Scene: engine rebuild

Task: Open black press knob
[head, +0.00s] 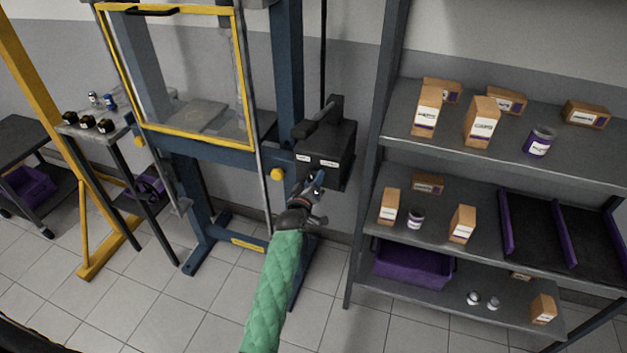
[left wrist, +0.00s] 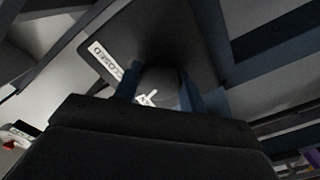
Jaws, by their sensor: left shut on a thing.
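The black press control box (head: 327,150) is mounted on the right side of the blue press frame, with white labels on its front face. My left gripper (head: 318,182) is at the lower front of this box, its arm in a green quilted sleeve. In the left wrist view the two blue fingers are closed around the sides of a round dark knob (left wrist: 160,88) with a white mark on it. A white label reading "CLOSED" (left wrist: 105,60) is beside the knob. In the head view the gripper hides the knob. My right gripper is in neither view.
A grey shelf unit (head: 455,150) with cartons and cans stands close to the right of the box. The press's yellow-framed guard (head: 190,140) is to the left. A small table (head: 100,122) and a cart (head: 30,135) stand farther left. The tiled floor in front is clear.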

